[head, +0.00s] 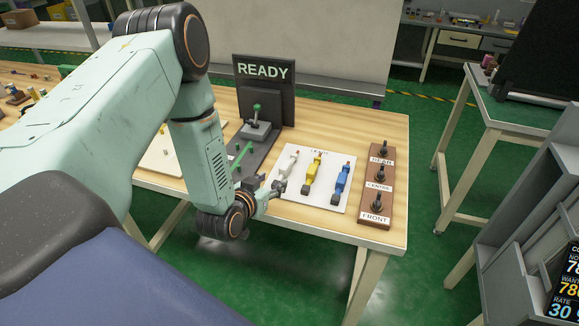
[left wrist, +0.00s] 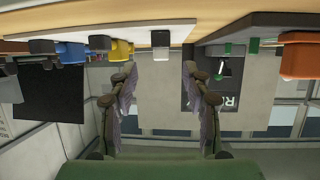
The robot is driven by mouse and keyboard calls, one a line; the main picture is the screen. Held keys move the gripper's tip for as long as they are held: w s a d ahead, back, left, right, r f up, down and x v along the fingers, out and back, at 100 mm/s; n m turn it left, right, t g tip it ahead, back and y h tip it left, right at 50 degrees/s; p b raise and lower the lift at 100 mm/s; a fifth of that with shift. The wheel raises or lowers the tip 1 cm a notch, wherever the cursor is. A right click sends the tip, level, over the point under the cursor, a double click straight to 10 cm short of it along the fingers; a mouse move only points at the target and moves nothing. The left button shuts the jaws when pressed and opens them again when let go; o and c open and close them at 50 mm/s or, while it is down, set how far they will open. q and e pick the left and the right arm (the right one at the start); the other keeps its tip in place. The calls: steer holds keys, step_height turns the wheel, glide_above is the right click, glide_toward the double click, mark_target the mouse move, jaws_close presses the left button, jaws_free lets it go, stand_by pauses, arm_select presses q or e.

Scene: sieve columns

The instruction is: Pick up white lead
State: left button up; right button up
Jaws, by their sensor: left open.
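The white lead (head: 289,161) lies on a white board (head: 322,205) on the wooden table, left of the yellow lead (head: 313,168) and the blue lead (head: 342,181). My left gripper (head: 277,190) is at the board's near left edge, close to the near end of the white lead. In the left wrist view, which looks upside down, the open fingers (left wrist: 160,82) stand apart with nothing between them. The white lead's end (left wrist: 160,38) shows beyond, roughly centred on the gap. My right gripper is not in view.
A brown block with black knobs labelled REAR, CENTRE and FRONT (head: 378,186) stands right of the board. A dark stand with a READY sign (head: 263,70) and green-handled lever (head: 257,122) is behind. A grey cabinet (head: 505,235) stands at the right.

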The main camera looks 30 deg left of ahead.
mark_target(282, 171)
arm_select(q)
steer(key=shift+w+f, duration=0.15)
steer(key=shift+w, duration=0.2)
steer(key=shift+w+a+f+b, duration=0.15)
steer(key=shift+w+a+b, duration=0.2)
steer(key=shift+w, duration=0.3)
steer(key=x, duration=0.5)
steer(key=shift+d, duration=0.2)
steer(key=shift+s+a+r, duration=0.1)
steer(key=shift+s+r, duration=0.1)
steer(key=shift+r, duration=0.1)
steer(key=shift+w+f, duration=0.15)
steer(key=shift+w, duration=0.15)
steer(key=c, duration=0.5)
steer(key=shift+s, duration=0.25)
steer(key=c, duration=0.5)
steer(key=shift+w, duration=0.15)
jaws_close()
